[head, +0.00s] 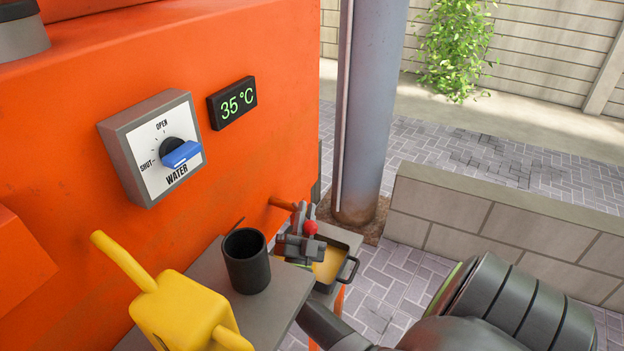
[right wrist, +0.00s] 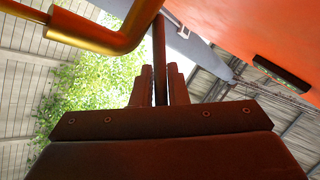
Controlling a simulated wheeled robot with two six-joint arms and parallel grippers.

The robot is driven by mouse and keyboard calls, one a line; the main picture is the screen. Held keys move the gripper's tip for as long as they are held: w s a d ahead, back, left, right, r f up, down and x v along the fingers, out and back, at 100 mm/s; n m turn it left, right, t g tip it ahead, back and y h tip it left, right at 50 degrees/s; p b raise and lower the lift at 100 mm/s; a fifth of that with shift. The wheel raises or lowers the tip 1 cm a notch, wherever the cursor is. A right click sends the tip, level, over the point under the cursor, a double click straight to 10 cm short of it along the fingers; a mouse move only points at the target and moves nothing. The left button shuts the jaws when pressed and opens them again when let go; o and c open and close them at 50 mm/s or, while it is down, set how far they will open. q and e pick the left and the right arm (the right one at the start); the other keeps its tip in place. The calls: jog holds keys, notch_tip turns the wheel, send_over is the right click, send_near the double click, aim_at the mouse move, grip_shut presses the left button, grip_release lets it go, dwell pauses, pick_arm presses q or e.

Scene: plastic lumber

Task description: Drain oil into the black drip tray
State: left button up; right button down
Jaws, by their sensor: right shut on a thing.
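The black drip tray (head: 350,271) sits low beside the orange machine, right of the grey shelf. An amber, oil-like surface shows inside it. An orange drain pipe (head: 283,203) comes out of the machine above the tray; its bent end also shows in the right wrist view (right wrist: 95,38). A red knob (head: 311,227) shows at the pipe's end, by my right gripper (head: 300,246). In the right wrist view the fingers are shut on a thin dark rod, apparently the valve lever (right wrist: 160,50). Any oil stream is hidden. My left gripper is out of view.
A black cup (head: 246,262) and a yellow can (head: 185,318) stand on the grey shelf (head: 277,308), close to my right gripper. A water dial (head: 172,150) and a 35 °C display (head: 232,103) are on the machine (head: 250,60). A grey post (head: 368,110) stands behind.

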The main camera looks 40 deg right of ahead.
jog(key=shift+r+h, duration=0.3)
jog(key=shift+r, duration=0.05)
jog(key=m+g, duration=0.1)
jog(key=a+g+h, duration=0.1)
jog(key=g, duration=0.1)
jog(key=shift+w+m, duration=0.2)
jog(key=shift+m, duration=0.2)
jog(key=shift+a+m+g+h, duration=0.2)
jog(key=shift+m+g+h, duration=0.4)
jog(key=shift+g, duration=0.6)
